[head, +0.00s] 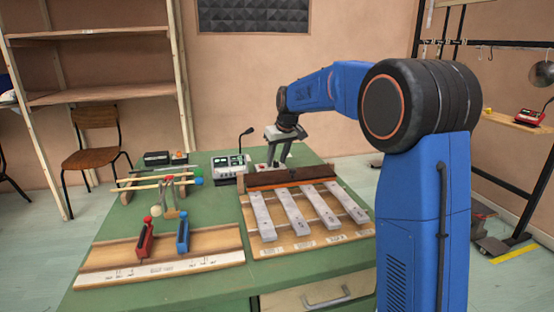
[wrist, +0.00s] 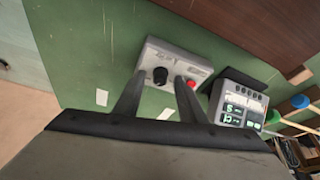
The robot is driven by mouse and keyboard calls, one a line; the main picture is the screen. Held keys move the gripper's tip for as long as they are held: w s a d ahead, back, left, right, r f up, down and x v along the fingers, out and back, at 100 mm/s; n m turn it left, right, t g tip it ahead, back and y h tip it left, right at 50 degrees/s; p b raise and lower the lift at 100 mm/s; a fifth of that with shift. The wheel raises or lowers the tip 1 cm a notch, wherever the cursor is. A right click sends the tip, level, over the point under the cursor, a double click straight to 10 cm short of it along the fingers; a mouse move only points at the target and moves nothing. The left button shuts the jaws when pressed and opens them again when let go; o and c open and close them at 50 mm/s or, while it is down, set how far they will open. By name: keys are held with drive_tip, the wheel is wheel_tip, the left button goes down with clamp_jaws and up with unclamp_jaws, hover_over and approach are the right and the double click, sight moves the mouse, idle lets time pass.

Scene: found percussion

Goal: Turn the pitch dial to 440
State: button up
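The pitch dial appears to be a black knob (wrist: 160,75) on a pale grey box (wrist: 172,60) in the wrist view. The box also carries a red button (wrist: 193,84). My gripper (wrist: 159,79) is open, with its two dark fingers apart and the knob showing between their tips. I cannot tell how high the fingertips are above the box. In the head view my gripper (head: 277,163) points down at the back of the green table, behind a dark wooden bar. The box is mostly hidden there.
A device with green displays (wrist: 240,105) stands beside the box; it also shows with its microphone in the head view (head: 230,167). The dark wooden bar (head: 290,177) with pale metal bars lies in front. Mallets (head: 150,181) lie left. Bare green tabletop (wrist: 85,50) surrounds the box's left side.

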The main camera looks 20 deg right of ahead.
clamp_jaws()
drive_tip(key=shift+n, duration=0.3)
drive_tip(key=shift+w+d+n+g+y, duration=0.15)
drive_tip(key=shift+n+y, duration=0.35)
drive_tip(key=shift+n, duration=0.8)
drive_tip(key=shift+n+g+y, duration=0.25)
drive_tip(key=shift+n+y, duration=0.25)
drive_tip(key=shift+n, duration=0.8)
unclamp_jaws()
